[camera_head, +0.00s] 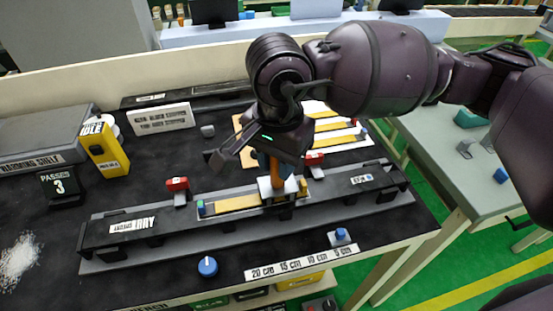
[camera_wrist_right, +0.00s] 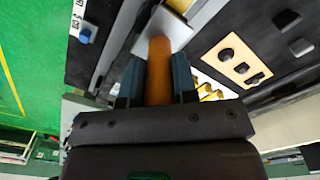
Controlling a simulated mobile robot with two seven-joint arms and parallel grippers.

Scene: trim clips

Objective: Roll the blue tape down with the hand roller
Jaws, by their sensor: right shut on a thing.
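My right gripper (camera_head: 276,160) is shut on the orange-brown handle of the hand roller (camera_head: 278,176). In the right wrist view the handle (camera_wrist_right: 159,70) stands between the two fingers (camera_wrist_right: 157,82). The roller's pale block-like head (camera_head: 271,189) is down at a yellow strip (camera_head: 237,203) on a long dark trim bar (camera_head: 130,225). I cannot tell whether it touches the strip. A small blue and green piece (camera_head: 201,208) sits at the strip's left end. Any blue tape under the roller is hidden. My left gripper is not in view.
Red clamps (camera_head: 177,185) stand behind the bar. A blue knob (camera_head: 207,266) and a length-marked strip (camera_head: 300,262) lie in front. A yellow box (camera_head: 103,146), a dark counter (camera_head: 59,187) and a grey shelf (camera_head: 40,135) stand at left.

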